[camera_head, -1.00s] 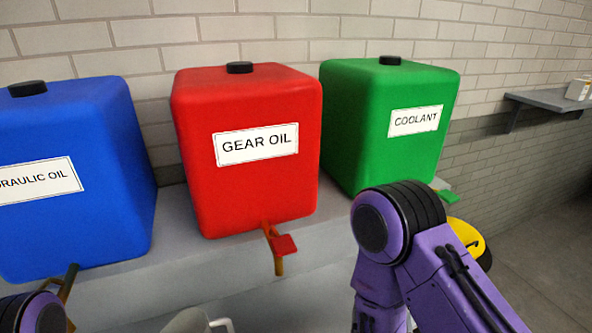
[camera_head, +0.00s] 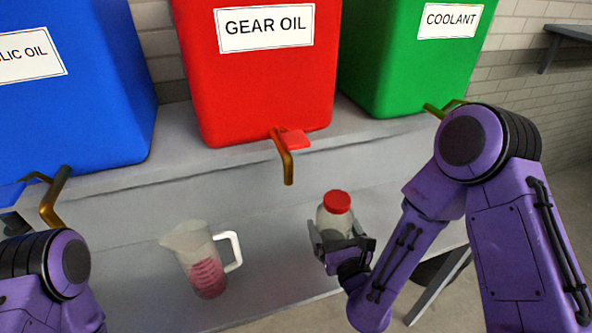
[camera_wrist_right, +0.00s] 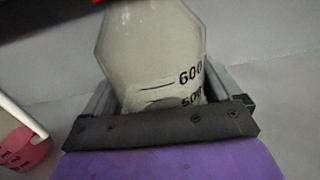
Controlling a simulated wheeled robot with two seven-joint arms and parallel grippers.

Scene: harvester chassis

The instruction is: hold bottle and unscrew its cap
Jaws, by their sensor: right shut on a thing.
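A clear bottle (camera_head: 332,222) with a red cap (camera_head: 337,202) stands upright on the grey surface, below and right of the red tank's tap. My right gripper (camera_head: 341,244) is shut on the bottle's body. My left gripper is not in view; only part of my left arm shows at the lower left of the head view.
A jug (camera_head: 190,243) with pink liquid and a white handle stands left of the bottle. Red (camera_head: 265,90), blue (camera_head: 75,110) and green (camera_head: 400,75) tanks stand behind on a ledge. Brass taps, one below the red tank (camera_head: 284,160), stick out over the surface.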

